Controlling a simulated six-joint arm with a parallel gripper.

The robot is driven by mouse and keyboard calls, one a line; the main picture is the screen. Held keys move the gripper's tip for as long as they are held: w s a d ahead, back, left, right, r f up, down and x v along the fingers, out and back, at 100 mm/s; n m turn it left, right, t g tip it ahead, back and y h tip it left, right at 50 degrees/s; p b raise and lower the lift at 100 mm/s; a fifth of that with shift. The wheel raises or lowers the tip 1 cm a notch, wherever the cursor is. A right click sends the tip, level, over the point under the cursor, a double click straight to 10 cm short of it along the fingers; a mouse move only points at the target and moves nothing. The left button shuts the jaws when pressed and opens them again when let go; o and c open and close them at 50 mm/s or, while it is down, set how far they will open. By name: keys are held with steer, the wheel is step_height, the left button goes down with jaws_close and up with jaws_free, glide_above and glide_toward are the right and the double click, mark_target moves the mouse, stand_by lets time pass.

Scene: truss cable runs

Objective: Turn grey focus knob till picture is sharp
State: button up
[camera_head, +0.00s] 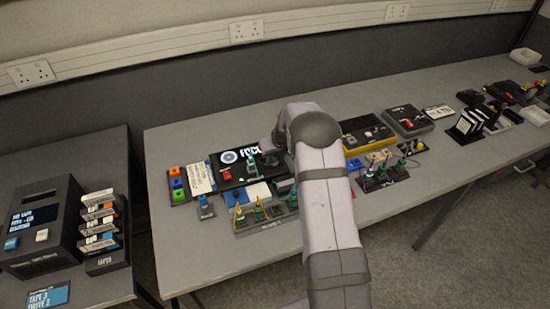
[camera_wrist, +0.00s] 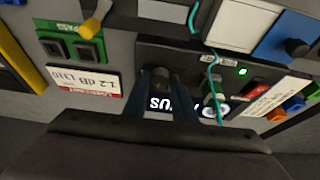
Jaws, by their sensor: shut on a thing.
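The focus device is a black box (camera_head: 228,178) on the long grey table, with a dark screen (camera_head: 239,155) showing a white ring and large white letters. In the wrist view its screen (camera_wrist: 170,103) is upside down and partly covered by my fingers, so I cannot tell how sharp the whole picture is. The dark grey knob (camera_wrist: 160,74) stands on the box beside the screen. My gripper (camera_wrist: 160,83) is shut on the knob, one finger on each side. In the head view my arm hides the knob and fingertips.
A thin teal cable (camera_wrist: 214,75) runs over the box close to my fingers, near a lit green lamp (camera_wrist: 243,71). A green block with dark buttons (camera_wrist: 88,48) sits to the left. Posts with cables (camera_head: 262,212) stand in front of the box.

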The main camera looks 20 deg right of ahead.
steer(key=m, duration=0.1)
steer(key=m+h, duration=0.1)
steer(key=m, duration=0.1)
steer(key=shift+a+f+b, duration=0.15)
steer(key=shift+a+b, duration=0.05)
steer(key=shift+b, duration=0.2)
steer(key=shift+w+m+h+b, duration=0.1)
steer(key=shift+m+h+b, duration=0.3)
steer(key=shift+m+b, duration=0.6)
steer(key=shift+m+g+b, duration=0.3)
steer(key=shift+m+b, duration=0.15)
steer(key=shift+m, duration=0.05)
steer(key=o, duration=1)
steer(key=shift+o, duration=0.2)
steer(key=shift+r, duration=0.2)
